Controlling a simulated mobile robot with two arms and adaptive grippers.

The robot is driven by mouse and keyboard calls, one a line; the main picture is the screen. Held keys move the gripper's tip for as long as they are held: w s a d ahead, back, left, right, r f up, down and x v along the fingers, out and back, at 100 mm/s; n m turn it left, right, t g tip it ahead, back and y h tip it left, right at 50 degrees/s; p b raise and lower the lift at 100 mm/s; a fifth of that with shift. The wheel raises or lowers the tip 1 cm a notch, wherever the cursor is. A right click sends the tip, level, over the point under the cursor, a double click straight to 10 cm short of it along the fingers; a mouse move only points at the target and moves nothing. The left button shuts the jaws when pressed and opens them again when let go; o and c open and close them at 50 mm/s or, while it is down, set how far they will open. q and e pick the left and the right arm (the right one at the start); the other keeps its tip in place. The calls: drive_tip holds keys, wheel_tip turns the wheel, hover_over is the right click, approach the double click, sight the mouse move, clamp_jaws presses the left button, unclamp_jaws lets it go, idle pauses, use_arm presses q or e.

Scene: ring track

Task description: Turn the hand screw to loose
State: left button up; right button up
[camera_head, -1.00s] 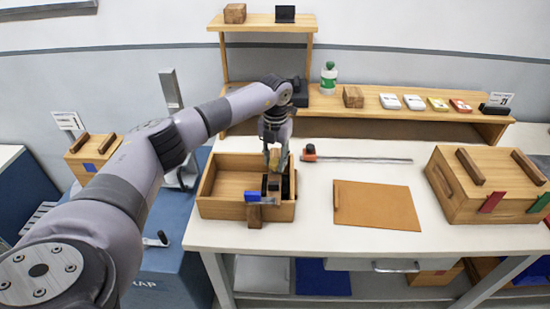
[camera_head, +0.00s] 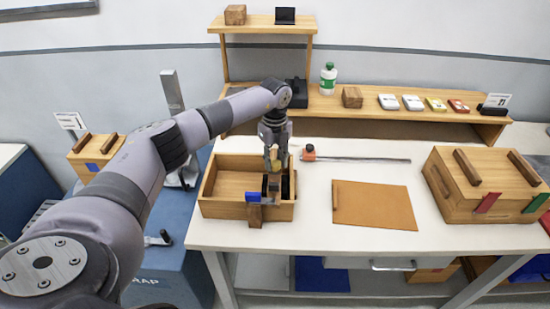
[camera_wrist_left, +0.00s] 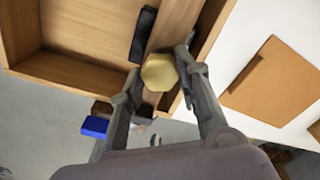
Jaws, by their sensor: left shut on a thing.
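The hand screw's pale yellow faceted knob (camera_wrist_left: 159,72) lies between the fingers of my left gripper (camera_wrist_left: 160,82), which is shut on it. In the head view my left gripper (camera_head: 275,160) reaches down to the knob at the right side of an open wooden tray (camera_head: 222,210). Dark jaw-like parts and a blue piece (camera_head: 254,196) lie below the gripper at the tray's front wall. The blue piece (camera_wrist_left: 95,126) also shows in the left wrist view, beside a brown wooden block. The screw's shaft is hidden. My right gripper is not in view.
Right of the tray lie an orange-headed bar (camera_head: 355,159) and a flat brown board (camera_head: 375,205). A wooden box with handles (camera_head: 480,205) stands at the right. A shelf (camera_head: 400,115) with small items runs along the back. White tabletop is free around the board.

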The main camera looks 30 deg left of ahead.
sight(275, 162)
use_arm(q)
drive_tip(key=shift+w+r+n+p, duration=0.1)
drive_tip(key=shift+n+p, duration=0.2)
drive_tip(key=shift+n, duration=0.9)
drive_tip(key=o, duration=1.1)
drive_tip(key=shift+o, duration=0.2)
drive_tip(key=shift+r, duration=0.15)
wheel_tip(275, 162, up, 12)
drive_tip(key=shift+f, duration=0.2)
